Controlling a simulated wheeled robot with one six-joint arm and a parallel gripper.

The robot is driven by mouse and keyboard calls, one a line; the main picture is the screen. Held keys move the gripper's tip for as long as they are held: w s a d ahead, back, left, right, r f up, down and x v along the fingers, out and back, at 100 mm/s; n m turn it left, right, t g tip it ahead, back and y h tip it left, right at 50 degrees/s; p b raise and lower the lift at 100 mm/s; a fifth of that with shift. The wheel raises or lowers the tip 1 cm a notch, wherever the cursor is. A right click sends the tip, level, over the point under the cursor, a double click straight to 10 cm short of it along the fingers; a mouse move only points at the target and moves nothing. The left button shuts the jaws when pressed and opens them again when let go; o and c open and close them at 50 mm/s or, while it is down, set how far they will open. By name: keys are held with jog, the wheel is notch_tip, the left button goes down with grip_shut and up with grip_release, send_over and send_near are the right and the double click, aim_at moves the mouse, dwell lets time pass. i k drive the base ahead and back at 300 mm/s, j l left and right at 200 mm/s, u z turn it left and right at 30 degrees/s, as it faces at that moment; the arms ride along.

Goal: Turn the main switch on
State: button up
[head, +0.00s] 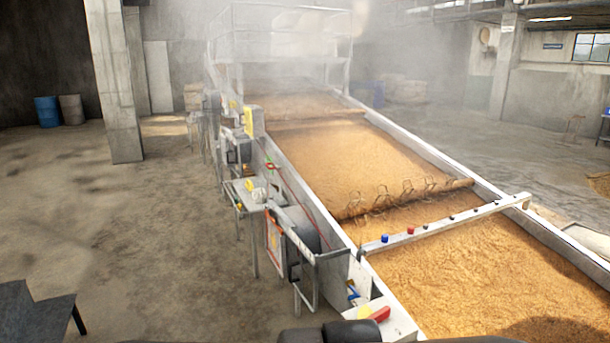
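I cannot tell for certain which part is the main switch. A red and yellow part (375,313) that looks like a switch handle sits on the near left corner of the long grain trough, at the bottom of the head view. Its position, on or off, cannot be read. A yellow box (254,122) stands farther along the trough's left side, with small coloured parts below it. My gripper is not in view; only dark rounded parts, apparently mine, show at the bottom edge, close to the red and yellow part.
The long trough (410,146) holds brown grain under steam. A crossbar (446,221) with coloured knobs spans it. Metal stands and a small table (245,194) line its left side. A concrete pillar (116,80) stands farther back. The floor (130,240) at left is mostly clear.

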aim_at(365, 311)
jog(key=i+l+u, duration=0.1)
jog(key=i+l, duration=0.15)
jog(key=i, duration=0.4)
jog(key=i+l, duration=0.1)
jog(key=i, duration=0.45)
